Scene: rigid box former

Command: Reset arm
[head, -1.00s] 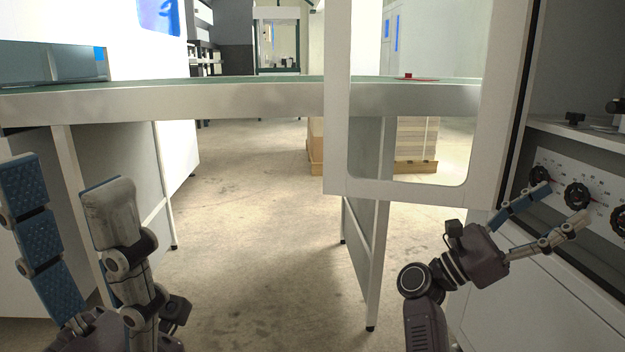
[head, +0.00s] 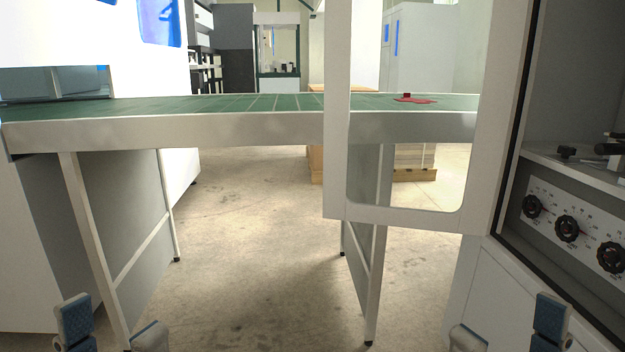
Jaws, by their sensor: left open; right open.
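My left gripper (head: 112,335) shows only its fingertips at the bottom left edge of the head view. Its two fingers stand apart, open, with nothing seen between them. My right gripper (head: 510,335) shows only its fingertips at the bottom right edge. Its fingers are also wide apart and empty. Both grippers are low, in front of the conveyor table and touching nothing that I can see. The rest of both arms is out of view.
A green-topped conveyor (head: 250,104) runs across the view, with a red item (head: 414,99) on it. An open white door frame (head: 336,150) hangs at centre right. A machine panel with black knobs (head: 567,229) stands at right. Floor (head: 260,230) between the table legs is clear.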

